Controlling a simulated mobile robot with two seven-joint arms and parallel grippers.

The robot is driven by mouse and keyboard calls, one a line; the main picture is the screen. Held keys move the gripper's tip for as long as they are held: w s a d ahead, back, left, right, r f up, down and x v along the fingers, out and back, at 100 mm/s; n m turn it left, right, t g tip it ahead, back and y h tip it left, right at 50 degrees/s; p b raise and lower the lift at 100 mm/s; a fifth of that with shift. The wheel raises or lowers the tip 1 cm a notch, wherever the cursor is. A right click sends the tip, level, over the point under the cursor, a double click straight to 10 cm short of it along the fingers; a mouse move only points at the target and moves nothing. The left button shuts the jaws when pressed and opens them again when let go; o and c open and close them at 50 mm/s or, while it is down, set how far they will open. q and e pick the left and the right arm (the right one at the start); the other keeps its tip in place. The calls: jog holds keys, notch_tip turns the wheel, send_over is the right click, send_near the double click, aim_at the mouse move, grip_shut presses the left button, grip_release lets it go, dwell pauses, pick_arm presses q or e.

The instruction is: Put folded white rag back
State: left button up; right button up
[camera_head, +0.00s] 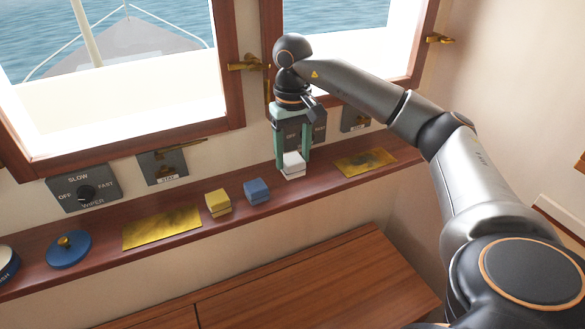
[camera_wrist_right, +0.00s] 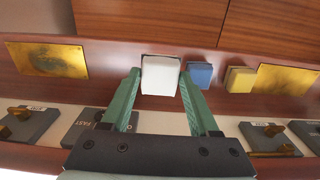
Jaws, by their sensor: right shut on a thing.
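The folded white rag (camera_head: 292,166) is a small white block at the wooden ledge under the windows, to the right of the blue folded rag (camera_head: 257,190). My right gripper (camera_head: 292,160) reaches down from above, its green fingers on either side of the white rag and shut on it. In the right wrist view the white rag (camera_wrist_right: 160,76) sits between the fingertips of the right gripper (camera_wrist_right: 160,82). I cannot tell whether the rag touches the ledge. My left gripper is not in view.
A yellow folded rag (camera_head: 218,203) sits left of the blue one. Brass plates (camera_head: 162,228) and (camera_head: 365,162) lie on the ledge (camera_head: 330,187). A blue round lid with a brass knob (camera_head: 68,249) is further left. Switch panels (camera_head: 84,194) line the wall behind.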

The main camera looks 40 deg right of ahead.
jog(key=f, duration=0.1)
jog(key=w+d+f, duration=0.2)
jog(key=shift+w+f, duration=0.15)
jog(key=shift+f, duration=0.2)
jog(key=shift+w+d+f+p, duration=0.1)
jog(key=shift+f+p, duration=0.35)
jog(key=shift+f, duration=1.2)
jog(key=shift+f, duration=0.1)
jog(key=shift+f, duration=0.15)
jog(key=o, duration=1.3)
